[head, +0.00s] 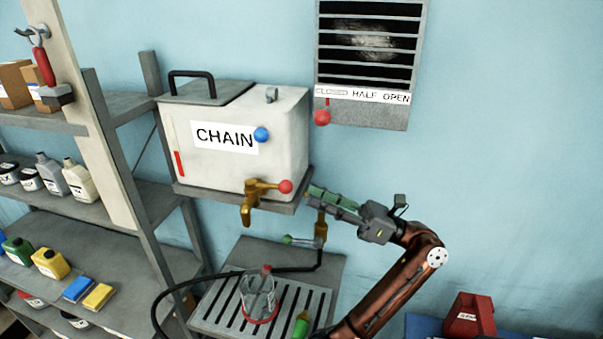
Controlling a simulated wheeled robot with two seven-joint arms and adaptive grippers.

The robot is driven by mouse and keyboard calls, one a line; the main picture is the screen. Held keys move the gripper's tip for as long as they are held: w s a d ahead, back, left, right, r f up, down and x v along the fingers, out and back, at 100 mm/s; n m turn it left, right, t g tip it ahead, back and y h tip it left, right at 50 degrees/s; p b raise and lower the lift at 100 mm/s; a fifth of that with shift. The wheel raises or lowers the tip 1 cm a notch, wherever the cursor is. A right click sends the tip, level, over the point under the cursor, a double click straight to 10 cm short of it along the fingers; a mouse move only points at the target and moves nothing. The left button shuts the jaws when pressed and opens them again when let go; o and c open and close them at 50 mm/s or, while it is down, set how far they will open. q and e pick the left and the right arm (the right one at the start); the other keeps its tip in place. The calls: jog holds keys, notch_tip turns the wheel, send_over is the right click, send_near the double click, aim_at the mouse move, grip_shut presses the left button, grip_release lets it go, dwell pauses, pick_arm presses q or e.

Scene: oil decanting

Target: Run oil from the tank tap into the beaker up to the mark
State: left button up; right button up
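The white tank (290,135), labelled CHAIN, sits on a shelf against the wall. Its brass tap (247,212) points down at the front, with a lever ending in a red knob (286,187). The clear beaker (259,294) stands upright on the slotted drip tray (215,302), below the tap. It has red near its base and a small red part at its rim; I see no oil in it. The finger gap is unclear.
A second brass valve (320,228) with a green-tipped handle and a black hose (190,282) is below the gripper. Shelves of bottles fill the left. A wall vent (408,110) hangs above right.

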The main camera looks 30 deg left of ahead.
aim_at(285, 187)
pick_arm(q)
jog(key=s+a+r, duration=0.1)
jog(key=s+a, duration=0.1)
jog(key=s+a+r+p, duration=0.1)
jog(key=s+a, duration=0.1)
jog(key=shift+r+p, duration=0.3)
jog(key=shift+r, duration=0.1)
jog(key=shift+w+a+r+p, duration=0.1)
jog(key=shift+w+a+p, duration=0.1)
jog(key=shift+a, duration=0.3)
jog(key=shift+w+a+p, duration=0.15)
jog(key=shift+w+a, duration=0.05)
jog(key=shift+a, duration=0.25)
jog(key=shift+s+a+r, duration=0.15)
jog(key=shift+s+a, duration=0.2)
jog(key=shift+a, duration=0.1)
jog(key=shift+w, duration=0.25)
jog(key=shift+c, duration=0.9)
jog(key=shift+s, duration=0.15)
jog(key=c, duration=0.6)
grip_shut()
pick_arm(e)
jog(key=s+r, duration=0.2)
jog(key=s, duration=0.1)
